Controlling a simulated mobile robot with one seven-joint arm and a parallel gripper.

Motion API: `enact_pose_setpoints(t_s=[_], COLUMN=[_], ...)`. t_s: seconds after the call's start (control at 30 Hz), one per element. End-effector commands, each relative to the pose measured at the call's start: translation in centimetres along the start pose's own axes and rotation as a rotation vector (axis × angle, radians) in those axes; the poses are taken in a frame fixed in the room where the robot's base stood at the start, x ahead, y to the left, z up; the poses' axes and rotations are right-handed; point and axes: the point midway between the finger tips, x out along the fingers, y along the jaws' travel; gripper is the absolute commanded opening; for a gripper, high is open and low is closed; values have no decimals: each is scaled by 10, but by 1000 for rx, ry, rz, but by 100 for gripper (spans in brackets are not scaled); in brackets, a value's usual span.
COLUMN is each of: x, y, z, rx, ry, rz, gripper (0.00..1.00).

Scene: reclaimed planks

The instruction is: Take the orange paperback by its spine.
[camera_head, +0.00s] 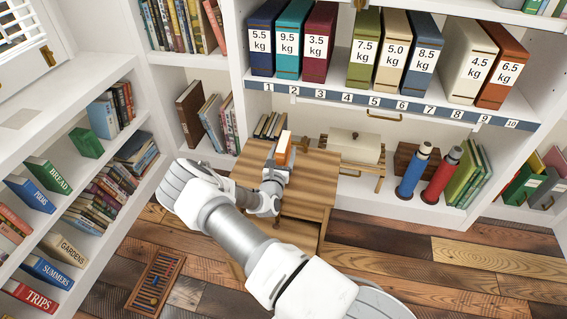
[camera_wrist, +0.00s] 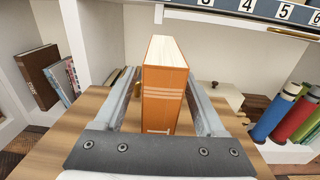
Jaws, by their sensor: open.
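The orange paperback (camera_head: 283,147) stands upright on a small wooden table (camera_head: 314,190) in the head view. In the wrist view its orange spine (camera_wrist: 165,97) faces me, with pale page edges on top. My gripper (camera_head: 275,168) is over the table at the book. In the wrist view my gripper (camera_wrist: 163,92) is open, one finger on each side of the spine. A gap shows on the left of the book; the right finger looks close to it, and I cannot tell whether it touches. The book's foot is partly hidden by my gripper.
A cream box (camera_head: 354,146) stands on a low wooden stand right of the table. Blue (camera_head: 414,171) and red (camera_head: 441,174) cylinders stand farther right. A numbered shelf of weight-labelled volumes (camera_head: 393,52) is above. An abacus-like frame (camera_head: 155,282) lies on the floor.

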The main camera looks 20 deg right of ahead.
Motion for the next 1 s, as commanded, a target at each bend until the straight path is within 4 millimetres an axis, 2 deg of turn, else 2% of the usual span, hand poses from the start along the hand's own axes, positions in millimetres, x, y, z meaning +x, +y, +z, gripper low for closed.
enact_pose_setpoints(t_s=[0.1, 0.27, 0.67, 0.7, 1.0], x=[9, 8, 8, 8, 8], y=[0, 0, 0, 0, 0], z=[-1, 0, 0, 0, 1], rx=[1, 0, 1, 1, 1], ry=[0, 1, 1, 1, -2], rz=[0, 0, 0, 0, 0], gripper=[72, 72, 2, 0, 0])
